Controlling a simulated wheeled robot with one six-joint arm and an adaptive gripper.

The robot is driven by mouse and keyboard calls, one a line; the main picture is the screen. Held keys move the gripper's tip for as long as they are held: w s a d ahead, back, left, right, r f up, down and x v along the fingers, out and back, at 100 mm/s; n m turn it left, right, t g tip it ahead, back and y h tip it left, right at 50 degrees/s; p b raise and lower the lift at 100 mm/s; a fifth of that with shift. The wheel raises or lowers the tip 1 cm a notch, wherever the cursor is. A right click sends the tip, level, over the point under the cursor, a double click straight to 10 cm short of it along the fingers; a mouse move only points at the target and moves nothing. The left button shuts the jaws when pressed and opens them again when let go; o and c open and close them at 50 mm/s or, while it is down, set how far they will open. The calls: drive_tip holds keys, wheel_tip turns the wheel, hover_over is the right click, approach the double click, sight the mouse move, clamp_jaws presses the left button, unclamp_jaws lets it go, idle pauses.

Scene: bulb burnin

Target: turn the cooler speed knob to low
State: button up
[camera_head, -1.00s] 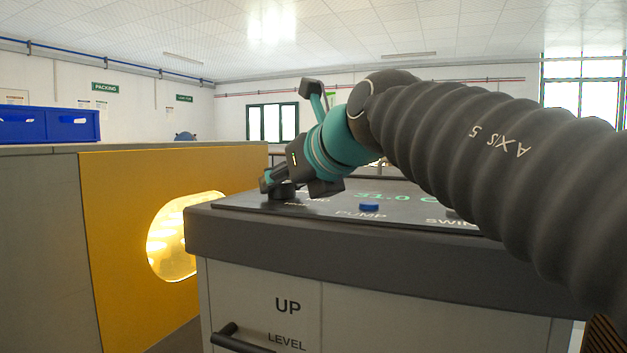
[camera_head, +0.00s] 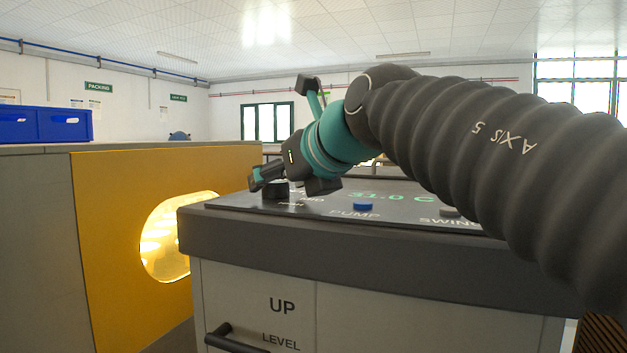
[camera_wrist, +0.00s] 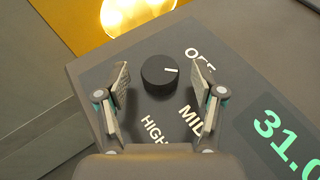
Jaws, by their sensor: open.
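The cooler speed knob (camera_wrist: 159,74) is a round black dial on the dark panel. Its white pointer mark faces right in the wrist view, toward the right finger and a little below OFF. The labels OFF, MID and HIGH show around it; no LOW label is visible, and the right finger covers part of that side. My gripper (camera_wrist: 160,86) is open, with one finger on each side of the knob and a gap to both. In the head view my gripper (camera_head: 286,184) is low over the panel's left end, and the knob (camera_head: 275,190) shows between its fingers.
The cooler (camera_head: 340,250) has a blue PUMP button (camera_head: 363,206), a SWING knob (camera_head: 449,212) and a green 31.0 C display (camera_head: 385,197). A yellow panel (camera_head: 110,220) with a glowing opening stands close on the left.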

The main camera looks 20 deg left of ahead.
drive_tip(key=v, duration=1.1)
drive_tip(key=shift+d, duration=0.1)
